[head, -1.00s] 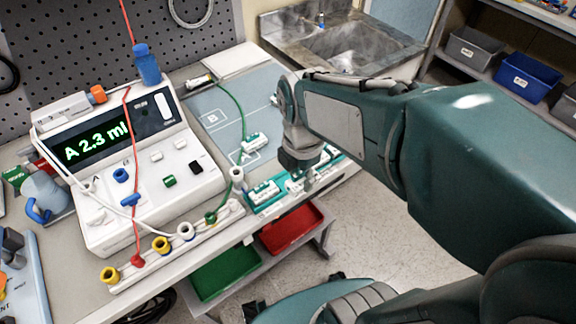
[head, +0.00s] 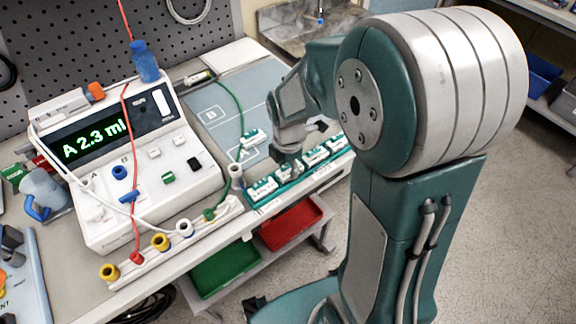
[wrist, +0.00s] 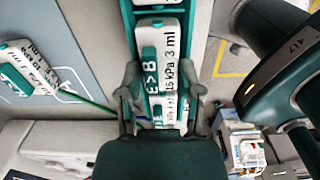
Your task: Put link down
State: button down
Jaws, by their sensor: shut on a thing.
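The links are white and teal cartridges with black print. Several stand in a row in a teal rack (head: 258,203) at the bench's front edge. My gripper (head: 290,165) points down over this row, its fingers around a link (wrist: 162,108) in the wrist view, where my gripper (wrist: 162,92) is shut on it. Its lower part is hidden by my gripper, and I cannot tell whether it touches the rack. Beyond it is a link printed "E>B" and "15 kPa 3 ml" (wrist: 168,50). Another link (head: 253,138) lies on the grey mat (head: 208,97).
A white pump (head: 150,165) reading "A 2.3 ml" stands left, with red, white and green tubes. The green tube (head: 238,105) runs close to the mat link. A rail of coloured ports (head: 160,255) lies in front. Red (head: 290,228) and green (head: 225,268) bins sit below.

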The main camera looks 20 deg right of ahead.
aim_at(288, 171)
jog(key=shift+f, duration=0.2)
jog(key=shift+c, duration=1.3)
grip_release()
notch_tip(288, 171, up, 12)
jog(key=s+r+m+t, duration=0.2)
jog(key=s+r+m, duration=0.1)
jog(key=s+m, duration=0.4)
jog(key=s+r+m+t, duration=0.3)
jog(key=s+m, duration=0.4)
jog(key=m, duration=0.7)
jog(key=shift+m+t, duration=0.3)
jog(key=shift+r, duration=0.1)
